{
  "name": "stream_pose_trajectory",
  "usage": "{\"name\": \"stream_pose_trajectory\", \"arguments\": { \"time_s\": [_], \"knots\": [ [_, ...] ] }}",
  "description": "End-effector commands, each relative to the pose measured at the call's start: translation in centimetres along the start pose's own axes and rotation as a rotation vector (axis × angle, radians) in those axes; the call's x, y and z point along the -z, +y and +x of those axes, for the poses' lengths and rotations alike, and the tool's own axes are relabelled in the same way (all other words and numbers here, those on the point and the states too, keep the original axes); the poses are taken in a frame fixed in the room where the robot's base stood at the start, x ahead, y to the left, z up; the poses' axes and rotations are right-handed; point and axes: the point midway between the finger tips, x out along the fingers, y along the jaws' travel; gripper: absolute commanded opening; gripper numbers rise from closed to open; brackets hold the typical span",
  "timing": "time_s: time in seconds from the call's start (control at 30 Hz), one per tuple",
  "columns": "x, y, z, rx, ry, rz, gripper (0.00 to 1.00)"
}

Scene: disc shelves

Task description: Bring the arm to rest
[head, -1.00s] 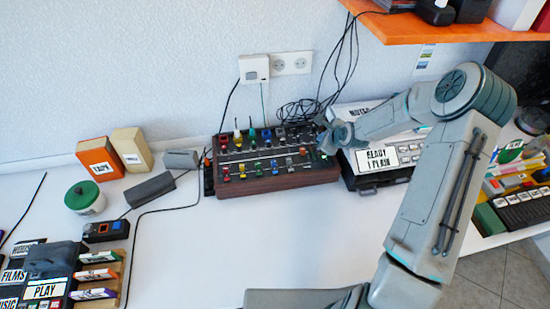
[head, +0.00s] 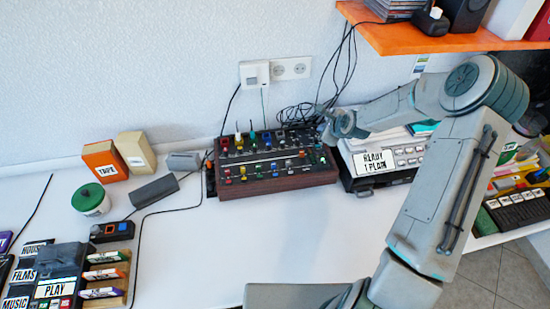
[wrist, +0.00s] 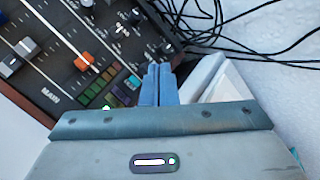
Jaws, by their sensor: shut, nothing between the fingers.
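My gripper (head: 330,130) is at the right end of the mixer, above its back right corner, in the head view. In the wrist view its two blue-grey fingers (wrist: 157,84) are together with nothing between them. The dark mixer (head: 265,184) with coloured knobs and a wooden front lies on the white table. Its sliders and small coloured buttons show at the left of the wrist view (wrist: 75,50). I cannot tell whether the fingertips touch the mixer.
A device labelled "READY 1 PLAIN" (head: 375,162) stands right of the mixer. Black cables (wrist: 250,48) lie behind it. An orange shelf (head: 400,38) hangs above my arm. A green-lidded jar (head: 90,200) and boxes stand left. The table's front middle (head: 210,255) is clear.

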Motion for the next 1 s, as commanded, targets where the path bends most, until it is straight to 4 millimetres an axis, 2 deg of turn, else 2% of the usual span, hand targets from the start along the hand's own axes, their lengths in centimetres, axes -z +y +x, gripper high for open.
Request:
{"name": "stream_pose_trajectory", "arguments": {
  "time_s": [0.1, 0.7, 0.87, 1.0],
  "knots": [
    [-0.4, -0.4, -0.6, 0.0, 0.001, 0.002, 0.0],
    [-0.6, -0.3, -0.9, -0.006, 0.006, -0.025, 0.0],
    [-1.6, 0.2, -3.1, -0.049, 0.052, -0.202, 0.0],
    [-2.6, 1.0, -6.7, -0.117, 0.118, -0.453, 0.0]
  ]
}}
